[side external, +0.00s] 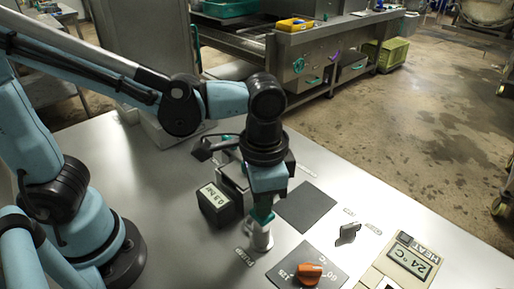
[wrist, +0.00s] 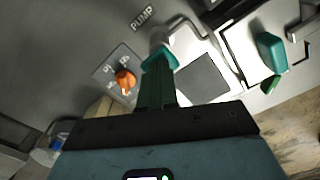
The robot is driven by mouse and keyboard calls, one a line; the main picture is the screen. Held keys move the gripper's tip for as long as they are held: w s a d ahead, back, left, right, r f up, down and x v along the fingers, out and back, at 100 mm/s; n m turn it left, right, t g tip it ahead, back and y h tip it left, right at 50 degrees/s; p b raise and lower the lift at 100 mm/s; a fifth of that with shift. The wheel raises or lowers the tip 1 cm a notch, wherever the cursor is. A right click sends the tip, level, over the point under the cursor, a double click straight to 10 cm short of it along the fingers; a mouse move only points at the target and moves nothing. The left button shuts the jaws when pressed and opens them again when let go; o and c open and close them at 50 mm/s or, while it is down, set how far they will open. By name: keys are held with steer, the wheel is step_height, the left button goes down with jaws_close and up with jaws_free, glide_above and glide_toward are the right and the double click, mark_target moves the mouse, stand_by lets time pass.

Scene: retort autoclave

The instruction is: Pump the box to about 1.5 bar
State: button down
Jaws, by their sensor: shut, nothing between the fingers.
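The pump (side external: 259,239) is a small pale metal cylinder upright on the steel bench. The PUMP label (side external: 243,258) is beside it. My gripper (side external: 262,216) points down with its fingers shut, right at the top of the pump; I cannot tell if they touch. In the wrist view, my gripper (wrist: 157,76) reaches to a teal collar (wrist: 158,58) at the pump's top. The box (side external: 232,176) stands behind my gripper and is partly hidden by it. A black gauge (side external: 215,204) in front of it seems to read 0.3 bar.
An orange knob (side external: 310,273) sits on a dark dial plate right of the pump. A flat dark square (side external: 305,206) lies behind the pump.

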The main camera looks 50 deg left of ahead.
steer(key=shift+f, duration=0.85)
steer(key=shift+r, duration=0.1)
stand_by(0.3)
steer(key=shift+r, duration=0.75)
steer(key=shift+f, duration=0.7)
stand_by(0.6)
steer(key=shift+r, duration=0.7)
steer(key=shift+f, duration=0.65)
stand_by(0.8)
steer(key=shift+r, duration=0.75)
stand_by(1.0)
steer(key=shift+r, duration=2.9)
